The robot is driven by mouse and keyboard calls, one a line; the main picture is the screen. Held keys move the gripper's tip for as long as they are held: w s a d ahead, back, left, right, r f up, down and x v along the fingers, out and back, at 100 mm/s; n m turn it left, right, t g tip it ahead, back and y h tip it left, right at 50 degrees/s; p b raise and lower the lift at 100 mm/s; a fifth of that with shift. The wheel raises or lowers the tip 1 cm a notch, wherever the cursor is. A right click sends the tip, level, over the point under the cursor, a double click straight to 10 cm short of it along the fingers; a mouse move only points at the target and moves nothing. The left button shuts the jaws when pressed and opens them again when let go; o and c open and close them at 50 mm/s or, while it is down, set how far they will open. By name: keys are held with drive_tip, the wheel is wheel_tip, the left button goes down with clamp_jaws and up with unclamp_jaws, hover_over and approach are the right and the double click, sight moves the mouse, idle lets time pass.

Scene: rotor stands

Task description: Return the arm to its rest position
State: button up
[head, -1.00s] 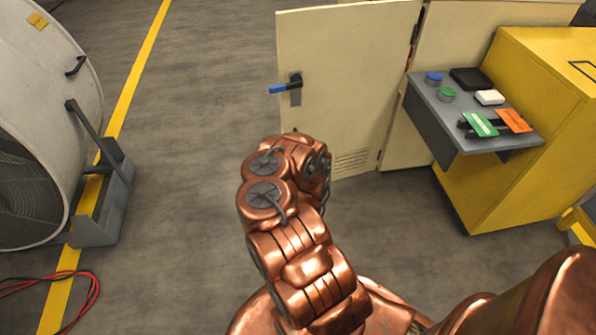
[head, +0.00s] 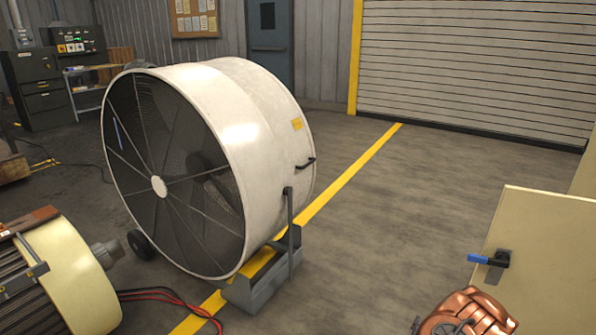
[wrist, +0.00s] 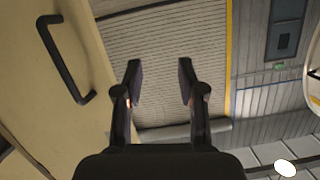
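My gripper (wrist: 160,84) shows in the wrist view with its two dark fingers apart and nothing between them. Beyond the fingers are the roller shutter and the grey wall, seen tilted.
A large drum fan (head: 245,120) stands on a grey base (head: 262,287) over the yellow floor line. A cream motor (head: 75,275) and red and black cables (head: 165,296) are at lower left. The floor toward the roller shutter (head: 480,70) is clear. A dark handle (wrist: 62,60) is left in the wrist view.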

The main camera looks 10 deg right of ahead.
drive_tip(key=w+a+r+n+y, duration=0.25)
drive_tip(key=w+a+r, duration=0.2)
drive_tip(key=a, duration=0.35)
drive_tip(key=w+a+r+n+y, duration=0.1)
drive_tip(key=w+a+r+y, duration=0.3)
drive_tip(key=a, duration=0.3)
drive_tip(key=s+a+r+n+g+y, duration=0.2)
drive_tip(key=a+r, duration=0.3)
drive_tip(key=a, duration=0.3)
drive_tip(key=s+a+r+n+g+y, duration=0.1)
drive_tip(key=a+r+n+g+y, duration=0.2)
drive_tip(key=a, duration=0.4)
drive_tip(key=s+a+r+n+g, duration=0.1)
drive_tip(key=s+a+r+g, duration=0.15)
drive_tip(key=s+r, duration=0.4)
drive_tip(key=s+a+r+g, duration=0.1)
drive_tip(key=s+a+r, duration=0.2)
drive_tip(key=s, duration=0.6)
drive_tip(key=s+d+r+g+h, duration=0.1)
drive_tip(key=s+r+g, duration=0.3)
drive_tip(key=s, duration=0.9)
drive_tip(key=s+r+g+h, duration=0.15)
drive_tip(key=s+r, duration=0.45)
drive_tip(key=s, duration=0.8)
wheel_tip(320, 180, up, 21)
drive_tip(key=p, duration=2)
drive_tip(key=shift+s+d, duration=0.2)
drive_tip(key=shift+s, duration=0.2)
